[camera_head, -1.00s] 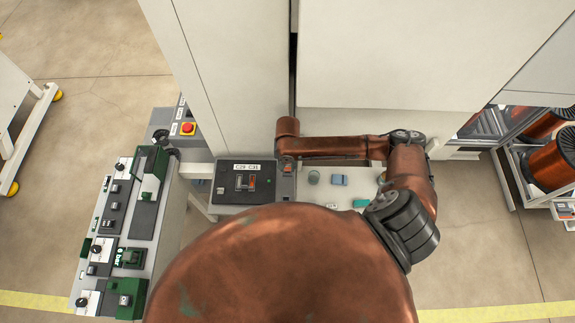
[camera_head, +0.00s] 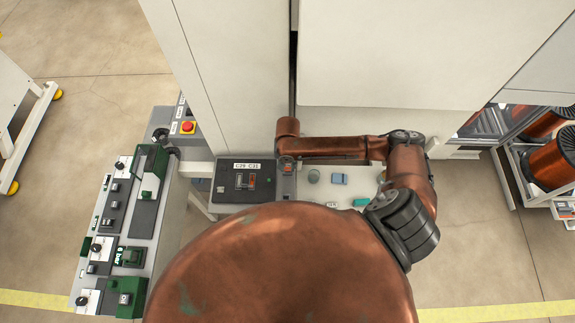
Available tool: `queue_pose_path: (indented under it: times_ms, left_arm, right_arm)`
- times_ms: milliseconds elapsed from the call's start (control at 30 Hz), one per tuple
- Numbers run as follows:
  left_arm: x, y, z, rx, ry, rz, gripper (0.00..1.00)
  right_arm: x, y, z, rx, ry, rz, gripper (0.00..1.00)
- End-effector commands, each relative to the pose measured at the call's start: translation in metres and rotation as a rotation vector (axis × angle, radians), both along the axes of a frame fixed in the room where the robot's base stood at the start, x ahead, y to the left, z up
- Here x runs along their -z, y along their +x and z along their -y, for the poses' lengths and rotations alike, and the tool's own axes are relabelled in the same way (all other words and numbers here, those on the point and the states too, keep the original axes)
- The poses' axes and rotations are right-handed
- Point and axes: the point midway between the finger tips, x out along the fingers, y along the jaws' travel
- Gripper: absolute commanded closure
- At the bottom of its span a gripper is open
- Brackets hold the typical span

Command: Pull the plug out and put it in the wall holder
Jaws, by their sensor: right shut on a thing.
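My right gripper (camera_head: 287,161) is small in view below the end of my copper-coloured right forearm. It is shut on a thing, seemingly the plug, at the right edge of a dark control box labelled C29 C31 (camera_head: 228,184). The plug itself is mostly hidden, so I cannot tell whether it is seated or free. I cannot make out the wall holder. My left gripper is not in view.
A tall pale cabinet (camera_head: 420,60) stands behind. A switch console (camera_head: 120,230) stands left, near a red stop button (camera_head: 187,127).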

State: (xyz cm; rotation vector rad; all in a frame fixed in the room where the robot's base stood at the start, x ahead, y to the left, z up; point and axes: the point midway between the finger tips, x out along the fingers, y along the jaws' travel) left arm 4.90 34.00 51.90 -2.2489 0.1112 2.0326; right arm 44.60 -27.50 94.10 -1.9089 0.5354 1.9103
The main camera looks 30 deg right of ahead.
Motion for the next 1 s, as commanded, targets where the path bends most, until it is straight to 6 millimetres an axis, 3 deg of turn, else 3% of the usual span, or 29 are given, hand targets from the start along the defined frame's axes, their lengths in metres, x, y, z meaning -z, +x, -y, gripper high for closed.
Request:
queue_pose_path:
  times_ms: [633, 667, 933, 1000]
  left_arm:
    - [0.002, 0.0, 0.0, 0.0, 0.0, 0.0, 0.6]
    - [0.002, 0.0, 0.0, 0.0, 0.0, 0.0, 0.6]
    - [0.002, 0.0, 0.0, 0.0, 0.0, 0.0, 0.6]
    - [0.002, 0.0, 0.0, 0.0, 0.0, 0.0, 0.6]
  right_arm:
    - [0.013, 0.0, 0.0, -0.001, 0.0, 0.0, 1.0]
    - [0.013, 0.0, 0.0, -0.001, -0.001, 0.001, 0.78]
    - [0.012, 0.0, 0.0, -0.001, -0.001, 0.001, 0.59]
    - [0.012, 0.0, 0.0, -0.001, -0.001, 0.001, 0.59]
